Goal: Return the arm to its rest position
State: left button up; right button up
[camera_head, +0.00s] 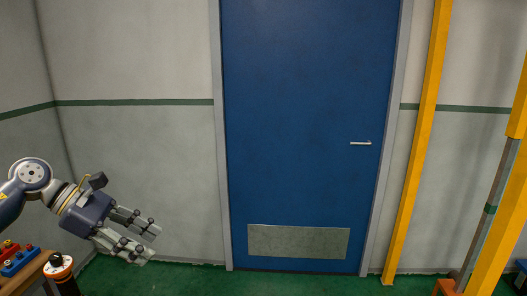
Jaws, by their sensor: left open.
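My left gripper (148,243) comes in from the left edge in the head view, pointing right and slightly down. Its two grey fingers are apart, with nothing between them. It hangs in free air in front of the pale wall, left of the blue door. My right gripper is not in view.
A blue door (305,130) with a lever handle and metal kick plate is ahead, closed. Yellow posts (420,140) stand at the right. At the lower left, a wooden surface (27,276) holds red and blue parts (20,261), near a dark post with an orange-white cap (58,264). Green floor is clear ahead.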

pick_arm(q)
jog(key=w+d+r+n+t+h, duration=0.15)
jog(key=d+n+t+h, duration=0.25)
jog(key=d+n, duration=0.45)
jog(key=w+d+r+n+t+h, duration=0.15)
jog(key=d+n+t+h, duration=0.4)
jog(key=d, duration=0.55)
jog(key=s+a+f+n+t+y, duration=0.2)
jog(key=a+f+n+y, duration=0.55)
jog(key=n, duration=0.65)
jog(key=s+a+f+n+t+y, duration=0.2)
jog(key=a+f+n+y, duration=0.2)
jog(key=f+n+y, duration=0.8)
jog(key=s+a+f+n+g, duration=0.2)
jog(key=s+f+n+g, duration=0.5)
jog(key=s, duration=0.7)
jog(key=s+a+f+n+g, duration=0.2)
jog(key=s+f+n+g, duration=0.3)
jog(key=s+f, duration=0.65)
jog(key=s+f+g, duration=0.1)
jog(key=s+f, duration=0.1)
jog(key=f, duration=1)
jog(key=s+f, duration=0.2)
jog(key=f, duration=1)
jog(key=s+a+f+g, duration=0.1)
jog(key=s+a+f, duration=0.1)
jog(key=s+f, duration=1.4)
jog(key=shift+s+a+f+m+h, duration=0.15)
jog(key=shift+s+a+m+h, duration=0.15)
jog(key=shift+m, duration=0.1)
